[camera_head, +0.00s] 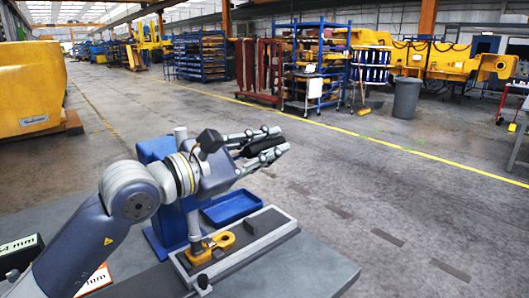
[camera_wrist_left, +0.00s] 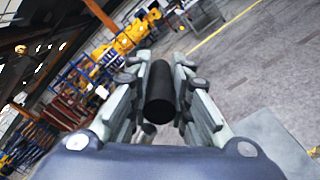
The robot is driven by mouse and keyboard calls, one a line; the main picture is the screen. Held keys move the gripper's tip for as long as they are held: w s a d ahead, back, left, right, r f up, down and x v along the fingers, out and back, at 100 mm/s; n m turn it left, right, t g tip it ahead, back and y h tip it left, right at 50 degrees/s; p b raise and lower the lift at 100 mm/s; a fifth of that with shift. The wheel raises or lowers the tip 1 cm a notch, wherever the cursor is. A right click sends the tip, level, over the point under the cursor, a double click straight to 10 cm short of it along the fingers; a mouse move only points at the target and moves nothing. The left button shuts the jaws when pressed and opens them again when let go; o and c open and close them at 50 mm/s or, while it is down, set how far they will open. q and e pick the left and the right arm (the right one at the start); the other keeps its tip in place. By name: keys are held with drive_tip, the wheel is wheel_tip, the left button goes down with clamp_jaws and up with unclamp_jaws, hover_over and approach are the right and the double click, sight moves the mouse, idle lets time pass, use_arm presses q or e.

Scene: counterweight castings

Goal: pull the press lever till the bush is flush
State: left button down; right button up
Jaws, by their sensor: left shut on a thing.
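The press (camera_head: 172,213) is a blue column on the bench, partly hidden behind my left arm. Its metal ram (camera_head: 194,230) comes down onto a yellow casting (camera_head: 222,241) lying flat in a grey fixture (camera_head: 262,240). The bush cannot be made out under the ram, so its height against the casting cannot be told. My left gripper (camera_head: 279,142) is above and to the right of the press, shut on the black grip of the press lever (camera_head: 262,146). The grip (camera_wrist_left: 159,98) also shows between the fingers in the left wrist view. The rest of the lever is hidden. My right gripper is not in view.
A blue tray (camera_head: 244,205) lies behind the fixture. The bench's right front (camera_head: 320,270) is bare. Beyond it is open floor, with a grey waste bin (camera_head: 407,98) and racks far back.

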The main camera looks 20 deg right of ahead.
use_arm(q)
drive_tip(key=shift+s+d+f, duration=0.15)
drive_tip(key=shift+d+f, duration=0.05)
drive_tip(key=shift+f, duration=0.55)
drive_tip(key=c, duration=1.5)
unclamp_jaws()
drive_tip(key=shift+c, duration=0.2)
drive_tip(key=shift+o, duration=0.5)
drive_tip(key=shift+s+r, duration=0.15)
drive_tip(key=shift+s, duration=0.05)
drive_tip(key=shift+w+a, duration=0.1)
drive_tip(key=shift+r, duration=0.1)
drive_tip(key=shift+a, duration=0.2)
drive_tip(key=v, duration=1.1)
drive_tip(key=shift+s+a+r, duration=0.25)
drive_tip(key=shift+s+a, duration=0.05)
